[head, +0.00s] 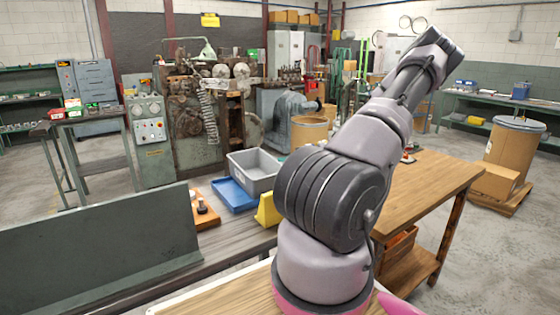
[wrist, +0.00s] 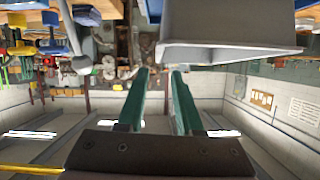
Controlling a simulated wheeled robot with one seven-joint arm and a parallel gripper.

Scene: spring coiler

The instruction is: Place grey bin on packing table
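The grey bin (head: 254,170) stands upright on the bench left of my arm in the head view, beside a blue tray. It looks empty. A wooden-topped table (head: 435,176) stands right of my arm; I cannot tell whether it is the packing table. My gripper (wrist: 160,71) shows in the wrist view with two teal fingers apart and nothing between them. In the head view my gripper does not show; my raised arm hides part of the middle. A large grey shape (wrist: 225,50) fills the wrist view's upper right; I cannot tell what it is.
A grey-green panel (head: 100,245) stands along the bench at left. Cardboard drums and a carton (head: 494,182) stand beyond the wooden table.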

